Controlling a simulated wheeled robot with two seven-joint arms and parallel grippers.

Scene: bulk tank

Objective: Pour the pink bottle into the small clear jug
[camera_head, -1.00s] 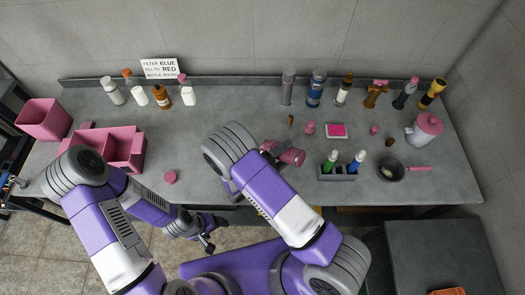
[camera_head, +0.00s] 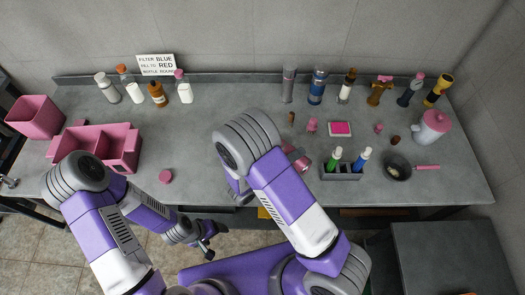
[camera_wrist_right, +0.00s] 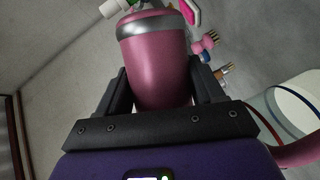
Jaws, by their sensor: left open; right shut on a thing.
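My right gripper (camera_wrist_right: 160,92) is shut on the pink bottle (camera_wrist_right: 158,65), which has a silver band and fills the middle of the right wrist view. In the head view only part of the pink bottle (camera_head: 299,162) shows beside my right arm; its exact tilt is hard to tell. A clear vessel (camera_wrist_right: 285,108) with a blue rim line and a pink handle is at the right edge of the right wrist view, apart from the bottle; it looks like the small clear jug. My right arm seems to hide it in the head view. My left gripper (camera_head: 207,249) is open and empty, low before the counter.
A grey holder (camera_head: 341,174) with green and blue bottles stands right of the pink bottle. A pan (camera_head: 397,168) and a pink-lidded pitcher (camera_head: 431,128) are farther right. Several bottles line the back wall. A pink caddy (camera_head: 120,150) is left; the counter's middle left is mostly clear.

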